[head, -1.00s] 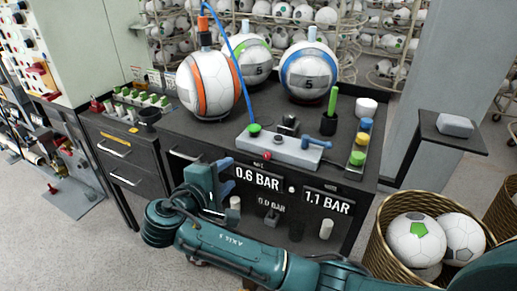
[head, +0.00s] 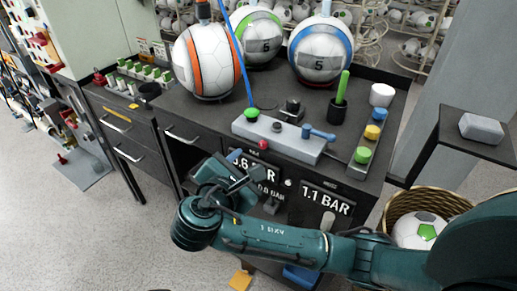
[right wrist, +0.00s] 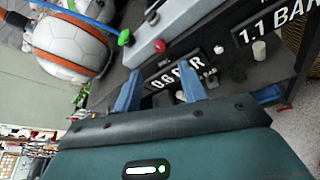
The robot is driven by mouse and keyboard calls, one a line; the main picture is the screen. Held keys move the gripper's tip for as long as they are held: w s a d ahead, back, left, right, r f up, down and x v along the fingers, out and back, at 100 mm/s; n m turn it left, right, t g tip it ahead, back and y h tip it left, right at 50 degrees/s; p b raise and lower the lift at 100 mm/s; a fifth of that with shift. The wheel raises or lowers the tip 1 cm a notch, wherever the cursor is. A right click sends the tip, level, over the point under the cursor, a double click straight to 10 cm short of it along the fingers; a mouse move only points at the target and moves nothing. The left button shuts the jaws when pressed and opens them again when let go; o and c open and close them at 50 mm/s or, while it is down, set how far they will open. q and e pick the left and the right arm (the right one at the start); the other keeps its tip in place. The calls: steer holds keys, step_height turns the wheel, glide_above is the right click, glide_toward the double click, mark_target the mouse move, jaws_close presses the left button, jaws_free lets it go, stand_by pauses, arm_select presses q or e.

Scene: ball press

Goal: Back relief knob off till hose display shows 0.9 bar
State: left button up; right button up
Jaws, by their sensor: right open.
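The pump box (head: 285,138) lies on the bench top with a green button (head: 251,114), a red knob (head: 263,145) and a blue lever (head: 318,133). Below, on the bench front, the left display (head: 262,168) is partly covered by my gripper; its visible part reads .6. A smaller display (head: 270,189) reads 0.0 BAR and the right display (head: 326,200) reads 1.1 BAR. I cannot tell which knob is the relief knob. My right gripper (head: 228,177) is open and empty in front of the left display; its fingers also show in the right wrist view (right wrist: 160,88). My left gripper is out of view.
An orange-striped ball (head: 207,62) stands on the bench, near the blue hose (head: 237,55). Balls with green and blue bands stand behind. A green-handled tool (head: 342,88) stands in a black cup. A basket (head: 402,203) of balls is at right, below a small shelf (head: 470,150).

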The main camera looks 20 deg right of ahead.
mark_target(262, 146)
steer(key=x, duration=0.9)
steer(key=shift+d+p, duration=0.1)
steer(key=shift+p, duration=0.25)
steer(key=shift+f, duration=0.1)
steer(key=shift+c, duration=0.4)
jaws_close()
